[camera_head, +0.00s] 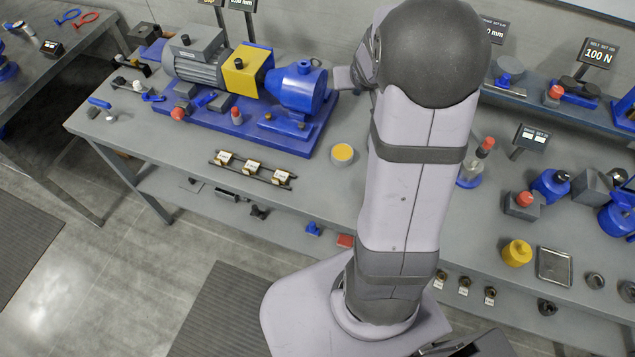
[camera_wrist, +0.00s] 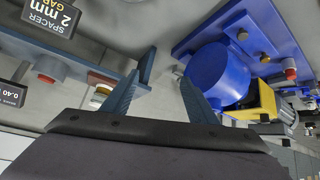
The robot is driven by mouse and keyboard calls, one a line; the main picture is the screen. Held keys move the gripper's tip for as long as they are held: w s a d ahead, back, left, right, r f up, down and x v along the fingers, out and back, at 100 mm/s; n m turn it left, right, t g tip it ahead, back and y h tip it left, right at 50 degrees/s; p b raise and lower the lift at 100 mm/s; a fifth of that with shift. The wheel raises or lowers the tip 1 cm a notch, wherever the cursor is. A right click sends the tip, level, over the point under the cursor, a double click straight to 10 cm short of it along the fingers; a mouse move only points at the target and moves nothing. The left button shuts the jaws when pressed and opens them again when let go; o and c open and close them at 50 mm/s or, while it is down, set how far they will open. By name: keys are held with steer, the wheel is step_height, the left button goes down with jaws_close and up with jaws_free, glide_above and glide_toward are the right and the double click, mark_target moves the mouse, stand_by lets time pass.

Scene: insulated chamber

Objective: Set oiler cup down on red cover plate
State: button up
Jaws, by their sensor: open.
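My gripper (camera_wrist: 168,66) is open in the wrist view, with its two blue-grey fingers apart and nothing between them. The blue pump end (camera_wrist: 215,75) is beside and beyond the right finger. In the head view my arm hides most of the gripper. I cannot pick out the oiler cup for sure; a small clear cup with a blue base (camera_head: 470,174) stands on the bench right of my arm, below a red-topped piece (camera_head: 485,147). A small red block (camera_head: 345,240) lies on the lower shelf; I cannot tell whether it is the red cover plate.
The motor (camera_head: 198,62), yellow coupling guard (camera_head: 245,70) and blue pump (camera_head: 298,88) fill the back left bench. A round yellow-topped tin (camera_head: 342,153) and a rack of tagged parts (camera_head: 252,166) stand in front. A yellow pot (camera_head: 517,252) and metal tray (camera_head: 553,266) are at right.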

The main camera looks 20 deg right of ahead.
steer(key=s+a+f+n+g+y, duration=0.1)
steer(key=s+a+f+g, duration=0.1)
steer(key=s+a, duration=0.9)
steer(key=s+a+f+n+g+y, duration=0.2)
steer(key=s+a+g, duration=0.3)
steer(key=s+a, duration=0.6)
steer(key=shift+s+a+f+n+g+y, duration=0.15)
steer(key=shift+s+f+n+g+y, duration=0.15)
steer(key=shift+s, duration=0.75)
